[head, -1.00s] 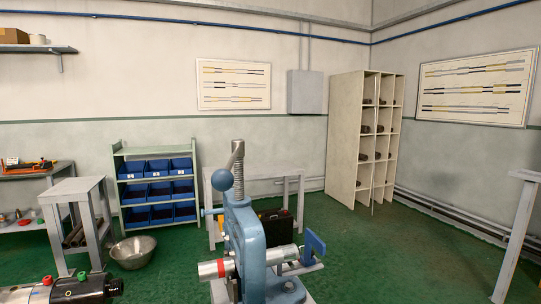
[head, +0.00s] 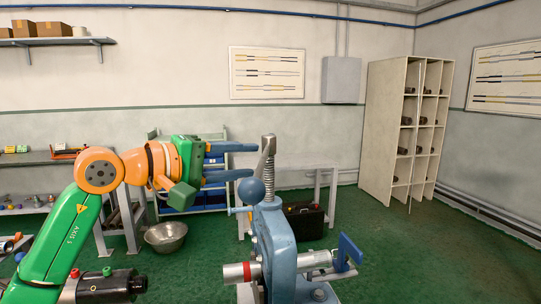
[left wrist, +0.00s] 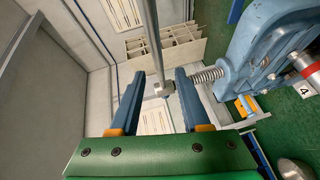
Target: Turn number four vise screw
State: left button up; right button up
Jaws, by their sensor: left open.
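The blue pipe vise (head: 276,250) stands at the lower middle of the head view, with an upright threaded screw (head: 268,160). A slanting bar with a blue ball (head: 251,190) shows at the screw. In the left wrist view the vise (left wrist: 262,45) carries a tag reading 4 (left wrist: 304,91). My left gripper (head: 248,161) is open, its two blue fingers pointing at the screw from the left. In the left wrist view the screw head (left wrist: 165,88) and a grey bar (left wrist: 150,35) appear between the open fingers (left wrist: 162,80); contact cannot be told. My right gripper is not in view.
A red-and-white pipe (head: 240,272) sits in the vise. Behind are a grey table (head: 300,162), a metal bowl (head: 166,236) on the green floor and a tall pigeonhole rack (head: 392,130). Floor to the right of the vise is clear.

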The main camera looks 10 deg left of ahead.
aim_at(262, 157)
pick_arm(q)
jog(key=p+x, duration=0.1)
jog(key=x, duration=0.3)
jog(key=shift+d+r+p, duration=0.15)
jog(key=shift+p, duration=0.15)
jog(key=shift+w+d+f, duration=0.1)
jog(key=shift+w+f, duration=0.15)
jog(key=shift+s, duration=0.15)
jog(key=c, duration=0.7)
grip_shut()
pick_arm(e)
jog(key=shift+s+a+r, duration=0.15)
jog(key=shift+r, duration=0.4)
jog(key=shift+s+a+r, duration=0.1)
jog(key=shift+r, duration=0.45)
